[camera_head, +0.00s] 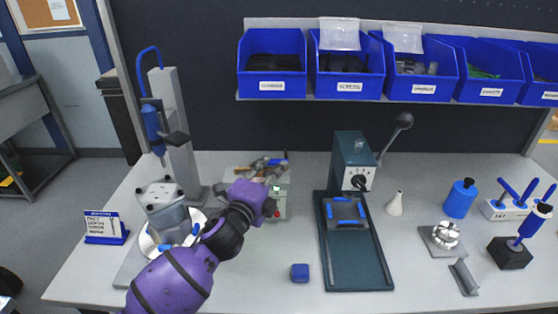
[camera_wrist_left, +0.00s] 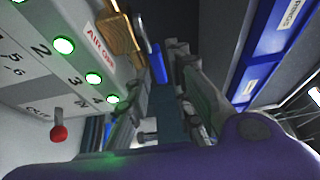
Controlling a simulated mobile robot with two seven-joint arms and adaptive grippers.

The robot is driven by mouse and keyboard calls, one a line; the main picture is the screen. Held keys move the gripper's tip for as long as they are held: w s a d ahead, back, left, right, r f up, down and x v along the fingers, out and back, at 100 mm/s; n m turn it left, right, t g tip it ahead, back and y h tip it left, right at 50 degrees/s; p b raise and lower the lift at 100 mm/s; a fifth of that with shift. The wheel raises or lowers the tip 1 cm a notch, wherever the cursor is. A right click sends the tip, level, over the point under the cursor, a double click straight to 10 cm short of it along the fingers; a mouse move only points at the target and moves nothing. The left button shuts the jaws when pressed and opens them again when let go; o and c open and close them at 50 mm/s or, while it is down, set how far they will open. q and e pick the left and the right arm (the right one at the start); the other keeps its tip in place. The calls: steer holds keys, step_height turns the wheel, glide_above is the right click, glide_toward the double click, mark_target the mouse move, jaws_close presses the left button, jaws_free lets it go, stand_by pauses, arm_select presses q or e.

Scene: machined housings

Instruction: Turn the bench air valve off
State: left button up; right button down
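A small light box (camera_head: 280,203) stands on the bench behind my left gripper (camera_head: 270,206). In the left wrist view its face (camera_wrist_left: 30,75) shows numbers, several lit green lamps and a red-tipped toggle (camera_wrist_left: 59,132). A white label (camera_wrist_left: 98,48) with red letters that seem to start with "AIR" is on it. I cannot tell for sure which part is the air valve. Contact cannot be told. My right gripper is not in view.
A blue block (camera_head: 300,273) lies in front. Blue bins (camera_head: 272,66) hang above.

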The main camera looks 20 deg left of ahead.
mark_target(278, 161)
arm_select(q)
steer(key=w, duration=0.4)
steer(key=shift+w+d+f, duration=0.1)
steer(key=shift+d+f, duration=0.05)
steer(key=shift+d, duration=0.1)
steer(key=shift+w, duration=0.25)
jaws_close()
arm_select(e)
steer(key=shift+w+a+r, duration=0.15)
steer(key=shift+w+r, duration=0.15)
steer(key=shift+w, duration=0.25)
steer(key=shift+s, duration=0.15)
